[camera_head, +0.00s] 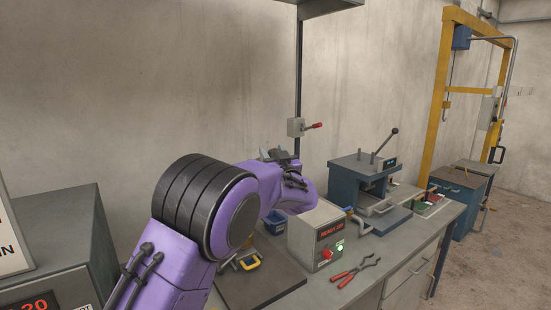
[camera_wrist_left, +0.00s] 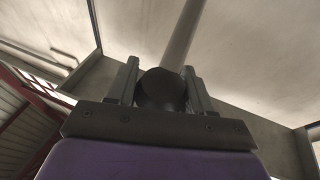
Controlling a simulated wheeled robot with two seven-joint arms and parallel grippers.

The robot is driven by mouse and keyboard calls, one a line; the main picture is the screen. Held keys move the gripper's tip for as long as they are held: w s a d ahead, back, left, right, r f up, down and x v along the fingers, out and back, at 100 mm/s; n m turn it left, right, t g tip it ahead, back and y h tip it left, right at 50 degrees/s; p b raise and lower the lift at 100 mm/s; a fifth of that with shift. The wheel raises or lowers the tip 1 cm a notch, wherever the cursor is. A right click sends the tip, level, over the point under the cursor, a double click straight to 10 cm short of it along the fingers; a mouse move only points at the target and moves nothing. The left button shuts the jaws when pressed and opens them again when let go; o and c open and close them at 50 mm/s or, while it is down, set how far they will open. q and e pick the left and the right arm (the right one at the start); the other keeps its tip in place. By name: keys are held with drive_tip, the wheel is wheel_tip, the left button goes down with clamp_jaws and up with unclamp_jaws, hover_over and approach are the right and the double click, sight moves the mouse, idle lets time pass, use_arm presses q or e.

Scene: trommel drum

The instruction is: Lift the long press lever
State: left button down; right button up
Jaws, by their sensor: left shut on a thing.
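My left arm comes in from the left in the head view, and its gripper (camera_head: 275,153) is partly hidden behind the purple wrist. In the left wrist view my left gripper (camera_wrist_left: 163,88) is shut on a round black knob (camera_wrist_left: 162,92), one finger on each side. A grey rod (camera_wrist_left: 183,35) runs up and away from this knob. The head view does not show the held knob clearly. A blue press (camera_head: 355,172) on the bench has a dark lever (camera_head: 386,141) with a black knob, tilted up to the right; no gripper touches that lever. My right gripper is not in view.
A grey box (camera_head: 317,236) with a red button and green light stands on the bench in front of the press. Red-handled pliers (camera_head: 357,271) lie nearby. A yellow-handled tool (camera_head: 249,262) and blue bin (camera_head: 273,223) are close below my arm. A yellow frame (camera_head: 440,90) stands farther right.

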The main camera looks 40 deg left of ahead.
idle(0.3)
use_arm(q)
drive_tip(key=c, duration=0.6)
unclamp_jaws()
drive_tip(key=shift+a, duration=0.1)
drive_tip(key=shift+o, duration=0.6)
drive_tip(key=shift+a+f, duration=0.1)
drive_tip(key=shift+a, duration=0.05)
drive_tip(key=b+v, duration=0.5)
drive_tip(key=v, duration=0.5)
drive_tip(key=shift+d, duration=0.25)
drive_tip(key=shift+f, duration=0.1)
